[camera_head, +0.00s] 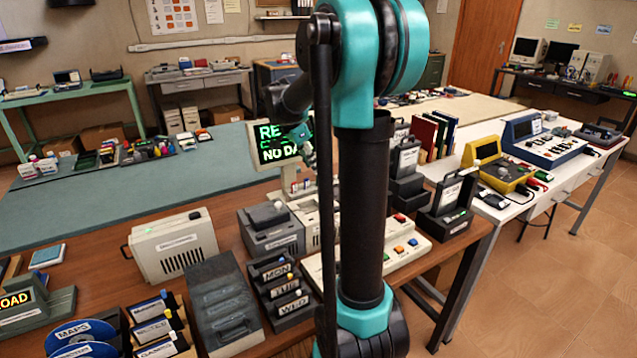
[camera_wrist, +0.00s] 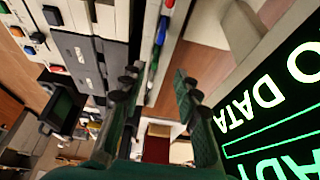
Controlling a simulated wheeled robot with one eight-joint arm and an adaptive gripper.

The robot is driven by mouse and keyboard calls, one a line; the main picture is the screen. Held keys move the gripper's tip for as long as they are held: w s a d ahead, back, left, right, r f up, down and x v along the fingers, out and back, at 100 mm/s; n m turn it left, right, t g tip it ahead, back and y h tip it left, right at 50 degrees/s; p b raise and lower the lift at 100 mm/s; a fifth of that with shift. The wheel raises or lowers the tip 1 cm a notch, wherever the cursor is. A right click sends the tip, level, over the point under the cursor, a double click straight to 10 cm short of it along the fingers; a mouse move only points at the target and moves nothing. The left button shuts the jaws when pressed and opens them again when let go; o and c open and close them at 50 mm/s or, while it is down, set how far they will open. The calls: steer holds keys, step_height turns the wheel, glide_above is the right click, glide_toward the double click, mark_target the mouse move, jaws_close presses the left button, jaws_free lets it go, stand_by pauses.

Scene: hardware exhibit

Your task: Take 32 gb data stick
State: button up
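I cannot read a 32 GB label on anything. In the wrist view, a row of small coloured pieces, blue (camera_wrist: 162,30), red and green, shows between and beyond my fingers; they may be data sticks, but I cannot tell which is which. My gripper (camera_wrist: 158,88) is open, with its two dark green fingers apart and nothing visibly held between them. The monitor's green "NO DATA" text also shows large at the right of the wrist view (camera_wrist: 265,90).
The brown desk holds a cream case (camera_head: 174,246), a grey box (camera_head: 222,305), a MON/TUE/WED rack (camera_head: 281,290) and a button panel (camera_head: 405,248). A yellow device (camera_head: 497,172) and a blue device (camera_head: 540,140) stand on the white table. The green mat (camera_head: 80,205) has clear room.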

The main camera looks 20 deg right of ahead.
mark_target(318, 176)
steer(key=shift+s+x, duration=0.15)
steer(key=shift+x, duration=1.25)
steer(key=shift+s+x, duration=0.15)
steer(key=shift+x, duration=1.3)
steer(key=shift+d, duration=0.1)
steer(key=shift+c, duration=0.6)
jaws_close()
